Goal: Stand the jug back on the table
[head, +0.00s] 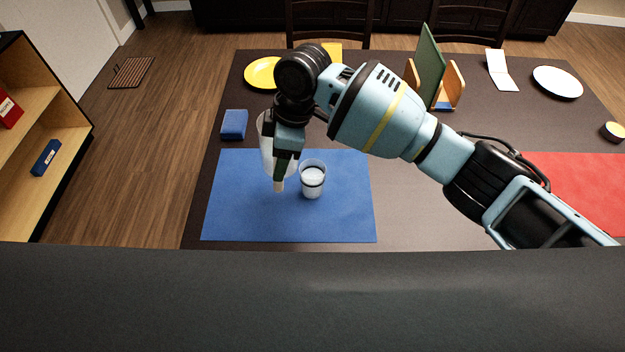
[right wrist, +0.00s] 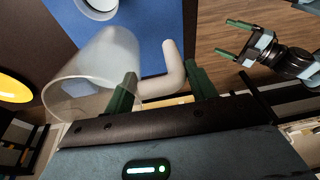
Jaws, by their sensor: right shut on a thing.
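The jug has a translucent body and a beige handle. In the head view its body (head: 265,130) shows partly behind my right gripper (head: 281,168), over the far part of the blue mat (head: 235,215). In the right wrist view the jug's clear body (right wrist: 95,75) is at the left, and its handle (right wrist: 175,70) lies between the green fingers of my right gripper, which is shut on it. I cannot tell whether the jug's base touches the table. My left gripper (right wrist: 238,38) shows in the right wrist view, fingers apart and empty, away from the jug.
A blue block (head: 234,124) and a yellow plate (head: 262,73) lie beyond the mat. A rack with a green board (head: 429,65) stands at the back.

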